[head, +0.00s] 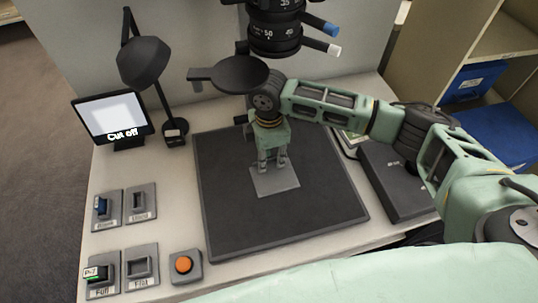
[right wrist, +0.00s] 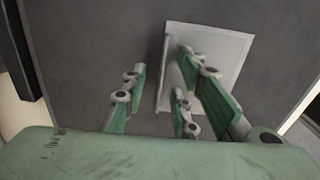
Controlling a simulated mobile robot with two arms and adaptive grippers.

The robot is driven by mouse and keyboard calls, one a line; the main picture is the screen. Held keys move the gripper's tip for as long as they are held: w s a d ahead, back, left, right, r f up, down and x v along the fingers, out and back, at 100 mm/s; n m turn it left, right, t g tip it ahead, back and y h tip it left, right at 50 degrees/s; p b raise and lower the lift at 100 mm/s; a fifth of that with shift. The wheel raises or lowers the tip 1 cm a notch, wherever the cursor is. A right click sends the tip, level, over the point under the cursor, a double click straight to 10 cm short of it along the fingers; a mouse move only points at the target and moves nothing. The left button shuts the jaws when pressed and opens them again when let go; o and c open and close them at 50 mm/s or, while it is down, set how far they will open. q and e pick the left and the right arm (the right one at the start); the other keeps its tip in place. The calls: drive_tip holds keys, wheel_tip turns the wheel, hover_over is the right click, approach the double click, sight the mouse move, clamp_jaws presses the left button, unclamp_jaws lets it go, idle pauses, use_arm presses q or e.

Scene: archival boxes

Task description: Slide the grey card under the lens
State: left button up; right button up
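The grey card (head: 275,181) lies on the dark square mat (head: 225,215), near its middle and in front of the camera lens (head: 275,32), which hangs above the back of the mat. My right gripper (head: 273,165) points down at the card's far part, its fingers apart. In the right wrist view the card (right wrist: 218,50) lies beneath the spread fingers (right wrist: 165,85). One finger is left of the card's edge, the others over it. Whether they touch it is unclear. My left gripper is not in view.
A monitor (head: 112,118) reads "Cut off", with a desk lamp (head: 145,62) beside it. Switch panels and an orange button (head: 183,265) line the left front. A dark box (head: 390,180) is right of the mat. The front of the mat is clear.

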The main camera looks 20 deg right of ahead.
wheel_tip(320, 180, up, 8)
idle(0.7)
drive_tip(key=shift+f, duration=4.05)
